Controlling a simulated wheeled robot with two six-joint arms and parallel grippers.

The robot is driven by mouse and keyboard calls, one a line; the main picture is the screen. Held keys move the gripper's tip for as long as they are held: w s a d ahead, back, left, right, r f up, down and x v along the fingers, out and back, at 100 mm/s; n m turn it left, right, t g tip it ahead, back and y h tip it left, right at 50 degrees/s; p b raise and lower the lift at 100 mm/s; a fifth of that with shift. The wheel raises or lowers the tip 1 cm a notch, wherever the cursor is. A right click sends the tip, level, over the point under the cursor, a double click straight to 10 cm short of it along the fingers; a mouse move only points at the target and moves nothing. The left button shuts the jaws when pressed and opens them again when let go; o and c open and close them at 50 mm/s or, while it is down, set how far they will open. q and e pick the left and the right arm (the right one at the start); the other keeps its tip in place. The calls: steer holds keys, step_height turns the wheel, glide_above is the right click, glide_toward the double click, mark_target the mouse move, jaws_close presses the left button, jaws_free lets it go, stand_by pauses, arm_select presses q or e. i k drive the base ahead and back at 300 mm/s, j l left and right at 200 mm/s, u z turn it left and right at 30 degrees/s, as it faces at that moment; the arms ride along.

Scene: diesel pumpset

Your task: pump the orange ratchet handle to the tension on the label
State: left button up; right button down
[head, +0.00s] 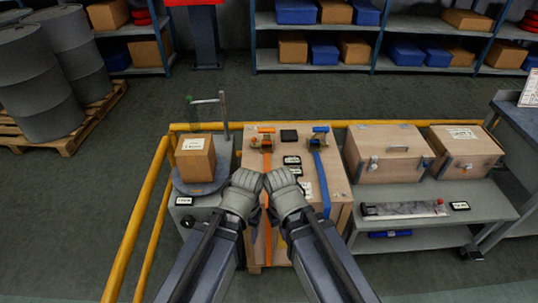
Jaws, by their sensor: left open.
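The orange ratchet (265,139) sits near the far edge of a wooden crate top (334,180), on an orange strap (267,181) that runs toward me and down the crate's front. A blue ratchet (319,138) on a blue strap stands to its right. Small labels (292,160) lie between the straps; their text is too small to read. My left gripper (246,182), a grey gloved hand, is open at the crate's near left, short of the orange ratchet and apart from it. My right gripper (280,181) is beside it, partly over the orange strap; its fingers are hard to make out.
A small cardboard box (196,158) stands on a round scale plate left of the crate. Two wooden cases (387,153) sit on a grey bench at right. A yellow rail (144,215) runs along the left and back. A black device (289,135) lies between the ratchets.

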mark_target(267, 131)
steer(key=i+l, duration=0.75)
steer(key=i+j, duration=0.1)
steer(key=i, duration=0.2)
